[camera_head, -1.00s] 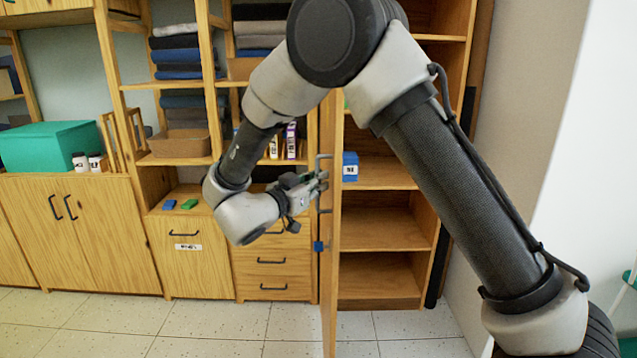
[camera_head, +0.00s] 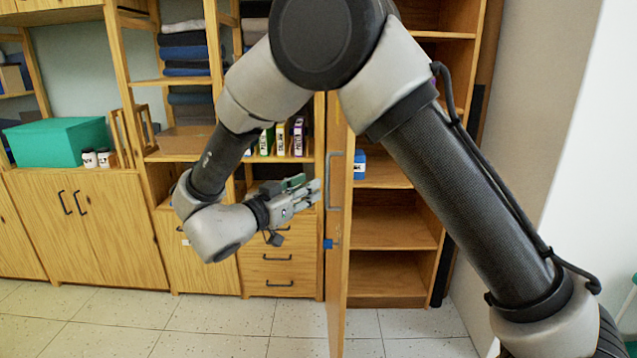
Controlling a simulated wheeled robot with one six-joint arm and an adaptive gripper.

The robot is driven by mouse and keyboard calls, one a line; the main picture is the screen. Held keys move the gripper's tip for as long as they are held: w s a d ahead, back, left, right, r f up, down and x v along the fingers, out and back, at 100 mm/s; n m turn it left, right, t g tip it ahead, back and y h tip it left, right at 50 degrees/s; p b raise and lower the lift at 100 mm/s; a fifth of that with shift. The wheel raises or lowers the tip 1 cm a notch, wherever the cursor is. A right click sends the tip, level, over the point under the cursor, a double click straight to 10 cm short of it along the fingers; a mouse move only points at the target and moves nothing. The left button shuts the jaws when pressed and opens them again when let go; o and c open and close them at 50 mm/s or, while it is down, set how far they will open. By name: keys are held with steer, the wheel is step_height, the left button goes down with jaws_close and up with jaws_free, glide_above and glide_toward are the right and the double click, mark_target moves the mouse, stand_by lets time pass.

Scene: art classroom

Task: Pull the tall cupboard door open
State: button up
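The tall cupboard door (camera_head: 338,250) stands wide open and shows nearly edge-on, with the cupboard's shelves (camera_head: 395,232) exposed to its right. Its grey bar handle (camera_head: 331,180) is on the door's left face. A blue latch piece (camera_head: 330,244) sits below the handle. My gripper (camera_head: 312,192) is just left of the handle, its fingers pointing right towards it. A small gap seems to lie between fingertips and handle. I see nothing held, but the finger spacing is hard to make out.
A blue box (camera_head: 359,165) stands on a cupboard shelf. Drawers (camera_head: 279,272) and low cabinets (camera_head: 85,225) line the wall at left, with a green box (camera_head: 58,142) on top. A pale wall (camera_head: 545,150) closes the right side. The tiled floor (camera_head: 200,325) in front is clear.

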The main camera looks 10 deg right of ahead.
steer(key=v, duration=0.4)
steer(key=shift+s+a, duration=0.1)
